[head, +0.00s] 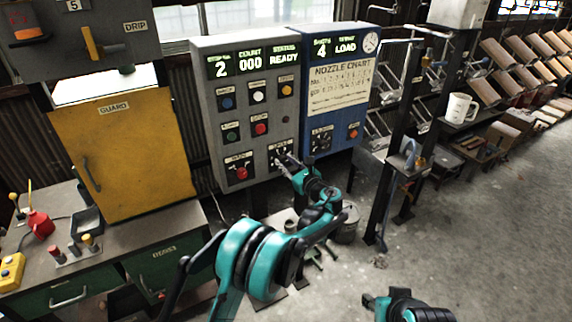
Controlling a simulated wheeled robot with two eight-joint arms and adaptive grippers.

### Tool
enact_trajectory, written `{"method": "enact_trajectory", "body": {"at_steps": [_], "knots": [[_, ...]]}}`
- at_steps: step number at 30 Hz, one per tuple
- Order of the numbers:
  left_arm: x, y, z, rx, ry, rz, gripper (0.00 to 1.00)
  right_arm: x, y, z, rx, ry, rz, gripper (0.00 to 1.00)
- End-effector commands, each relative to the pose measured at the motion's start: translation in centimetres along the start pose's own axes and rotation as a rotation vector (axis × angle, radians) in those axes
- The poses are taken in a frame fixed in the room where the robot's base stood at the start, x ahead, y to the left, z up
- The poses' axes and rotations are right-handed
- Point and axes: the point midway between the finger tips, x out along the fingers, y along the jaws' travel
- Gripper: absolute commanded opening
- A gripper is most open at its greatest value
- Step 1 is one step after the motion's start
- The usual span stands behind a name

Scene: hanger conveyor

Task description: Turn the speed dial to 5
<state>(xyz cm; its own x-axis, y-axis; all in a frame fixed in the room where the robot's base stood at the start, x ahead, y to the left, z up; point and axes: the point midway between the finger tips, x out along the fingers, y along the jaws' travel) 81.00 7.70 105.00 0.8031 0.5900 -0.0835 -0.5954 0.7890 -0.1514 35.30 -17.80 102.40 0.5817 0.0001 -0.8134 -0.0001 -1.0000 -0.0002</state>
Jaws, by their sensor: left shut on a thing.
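The grey control panel (212,128) stands in the middle of the head view. Its display (253,62) reads 2, 000 and READY. A dial sits at the panel's lower right, under a small label (281,147) too small to read surely. My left gripper (283,160) is at this dial, its fingers shut on it. The fingers hide most of the dial, so its pointer cannot be made out. My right gripper (373,300) shows only partly at the bottom edge, low and away from the panel; its fingers are unclear.
A red knob (241,173) is left of the held dial, with several push buttons above. The blue panel (345,45) adjoins on the right and has its own dark dial (321,142). A yellow guard door (125,150) stands left.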

Motion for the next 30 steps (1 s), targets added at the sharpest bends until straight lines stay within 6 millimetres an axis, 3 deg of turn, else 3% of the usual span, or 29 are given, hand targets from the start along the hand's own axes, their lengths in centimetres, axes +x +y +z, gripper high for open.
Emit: {"method": "enact_trajectory", "body": {"at_steps": [15,30], "knots": [[-0.01,-0.16,-0.14,0.313,-0.015,0.024,0.01,0.38,0.0,0.27,0.0,0.0,0.0,0.4],[-0.01,-0.18,-0.12,0.364,-0.018,0.028,0.01,0.42,0.0,0.3,0.0,0.0,0.0,0.4]]}}
